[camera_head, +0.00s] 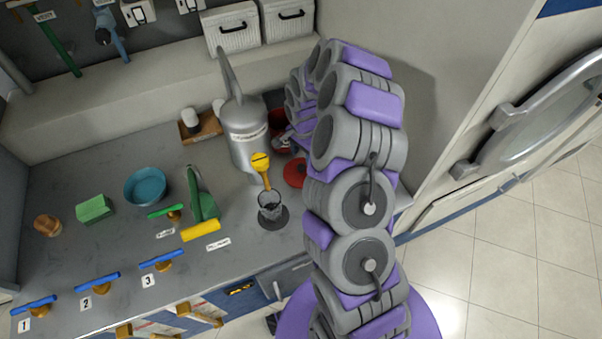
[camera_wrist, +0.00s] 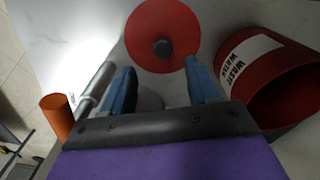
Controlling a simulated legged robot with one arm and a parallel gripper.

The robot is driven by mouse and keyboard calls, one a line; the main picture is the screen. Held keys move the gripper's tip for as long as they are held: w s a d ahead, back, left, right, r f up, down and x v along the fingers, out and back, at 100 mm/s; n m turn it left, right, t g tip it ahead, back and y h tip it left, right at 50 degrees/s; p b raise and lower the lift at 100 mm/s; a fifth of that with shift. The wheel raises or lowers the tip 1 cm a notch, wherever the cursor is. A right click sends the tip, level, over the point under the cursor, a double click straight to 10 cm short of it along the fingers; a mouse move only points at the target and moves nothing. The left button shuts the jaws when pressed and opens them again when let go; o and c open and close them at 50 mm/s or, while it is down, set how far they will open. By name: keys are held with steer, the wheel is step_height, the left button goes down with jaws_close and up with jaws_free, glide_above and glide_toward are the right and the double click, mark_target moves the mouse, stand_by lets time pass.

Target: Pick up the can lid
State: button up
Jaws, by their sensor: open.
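The can lid (camera_wrist: 143,30) is a flat red disc with a dark round knob (camera_wrist: 162,47) in its middle. It lies on the counter in the wrist view, just beyond my fingertips. In the head view the lid (camera_head: 293,174) shows partly, beside my arm. My gripper (camera_wrist: 160,66) is open, with two blue fingers apart and nothing held between them. The knob appears between the fingertip lines, farther off; the exact gap cannot be told. A red waste can (camera_wrist: 233,75) with a white label is right of the fingers. In the head view my arm hides part of it.
A tall grey metal can (camera_head: 245,135) stands left of my gripper in the head view. An orange cylinder (camera_wrist: 57,117) is left in the wrist view. The counter's left holds a blue bowl (camera_head: 145,187).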

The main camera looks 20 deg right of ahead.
mark_target(301, 166)
steer(key=shift+f, duration=0.75)
steer(key=f, duration=0.1)
steer(key=f+b, duration=0.1)
steer(key=f, duration=0.2)
steer(key=shift+w+a+f, duration=0.15)
steer(key=shift+w+a, duration=0.05)
steer(key=shift+a, duration=0.05)
steer(key=shift+f+b, duration=0.35)
steer(key=shift+f, duration=0.15)
steer(key=shift+d, duration=0.1)
steer(key=shift+r, duration=0.1)
jaws_close()
steer(key=shift+r, duration=0.1)
